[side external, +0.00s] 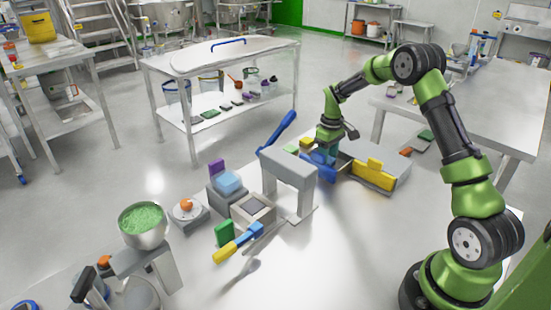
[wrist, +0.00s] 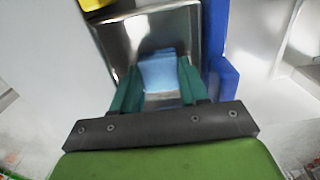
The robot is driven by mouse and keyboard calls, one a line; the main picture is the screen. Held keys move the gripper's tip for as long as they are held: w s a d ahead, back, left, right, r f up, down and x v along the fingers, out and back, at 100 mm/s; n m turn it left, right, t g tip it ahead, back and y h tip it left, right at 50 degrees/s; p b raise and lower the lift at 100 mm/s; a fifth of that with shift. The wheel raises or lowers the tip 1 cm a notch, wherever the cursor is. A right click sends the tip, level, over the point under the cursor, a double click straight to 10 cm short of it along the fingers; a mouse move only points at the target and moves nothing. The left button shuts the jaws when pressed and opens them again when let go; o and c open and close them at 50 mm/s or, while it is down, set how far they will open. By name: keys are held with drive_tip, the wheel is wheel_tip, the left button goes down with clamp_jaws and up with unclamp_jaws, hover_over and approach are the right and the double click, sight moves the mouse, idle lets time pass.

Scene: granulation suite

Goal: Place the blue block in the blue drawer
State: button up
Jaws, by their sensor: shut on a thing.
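The blue block (wrist: 158,70) is light blue and sits between the two teal fingers of my gripper (wrist: 159,84) in the wrist view. My gripper is shut on it. The block is over the metal inside of the open blue drawer (wrist: 221,78), whose blue front runs along the right in that view. In the side view my gripper (side external: 326,155) points down at the pulled-out blue drawer (side external: 318,168), in front of the grey cabinet (side external: 388,158). The block is hidden there. I cannot tell whether it touches the drawer floor.
A yellow drawer front (side external: 373,176) is beside the blue one. A grey arch-shaped stand (side external: 288,168) is close to the left. A light blue item (side external: 229,183) sits further left, near a bowl of green material (side external: 142,219). Bare bench lies in front of the cabinet.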

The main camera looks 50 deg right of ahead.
drive_tip(key=shift+f, duration=0.2)
drive_tip(key=o, duration=0.8)
drive_tip(key=shift+c, duration=0.2)
